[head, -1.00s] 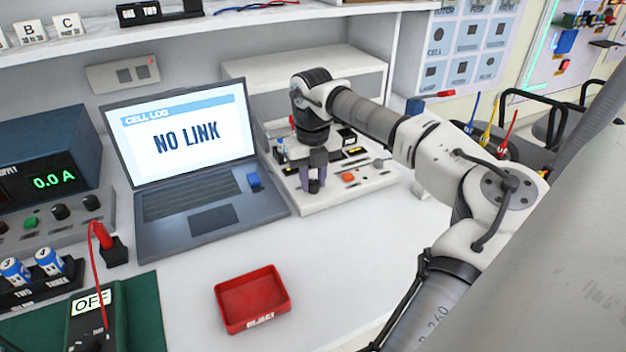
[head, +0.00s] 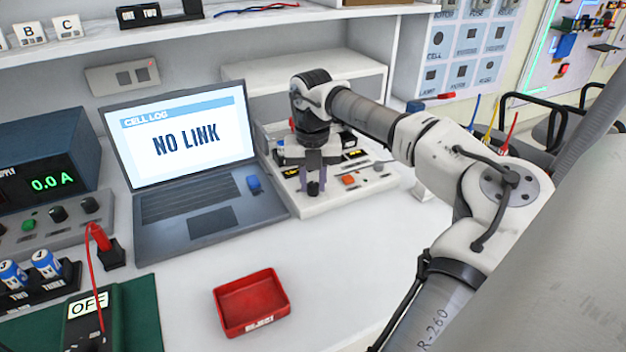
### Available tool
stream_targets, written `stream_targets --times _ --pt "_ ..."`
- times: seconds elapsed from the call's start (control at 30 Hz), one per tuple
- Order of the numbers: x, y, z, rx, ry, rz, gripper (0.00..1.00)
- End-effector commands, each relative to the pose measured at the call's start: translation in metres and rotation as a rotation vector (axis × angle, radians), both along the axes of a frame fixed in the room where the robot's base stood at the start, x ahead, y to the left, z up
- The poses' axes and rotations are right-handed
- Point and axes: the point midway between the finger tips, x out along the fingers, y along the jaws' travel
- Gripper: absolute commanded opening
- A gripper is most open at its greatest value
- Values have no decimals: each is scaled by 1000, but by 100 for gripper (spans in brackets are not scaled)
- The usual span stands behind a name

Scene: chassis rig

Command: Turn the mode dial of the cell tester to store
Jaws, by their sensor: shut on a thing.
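The cell tester appears to be the low white panel (head: 338,198) right of the laptop, with an orange button (head: 348,180) and small dark parts on top. My gripper (head: 313,188) points down over the near left part of this panel. Its fingers are shut on a small dark piece, which looks like the mode dial. The fingers cover most of the dial, so its pointer and the mode labels cannot be read. My wrist hides the panel's back left part.
A laptop (head: 212,222) reading NO LINK stands close left of the panel. A red tray (head: 252,325) lies in front. A white shelf (head: 305,68) stands behind my wrist. A power supply (head: 45,160) is at far left. The bench between tray and panel is clear.

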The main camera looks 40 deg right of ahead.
Motion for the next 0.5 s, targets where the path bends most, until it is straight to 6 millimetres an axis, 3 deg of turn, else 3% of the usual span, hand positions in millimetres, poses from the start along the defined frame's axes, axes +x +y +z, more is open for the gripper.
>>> stream_targets --times 0.1,0.13,0.27,0.5 --pt "-1 0 0 0 2 -1 2" --pt "-1 0 0 0 2 -1 28" --pt "0 0 0 1 1 0 45" --pt "0 0 0 1 1 0 47"
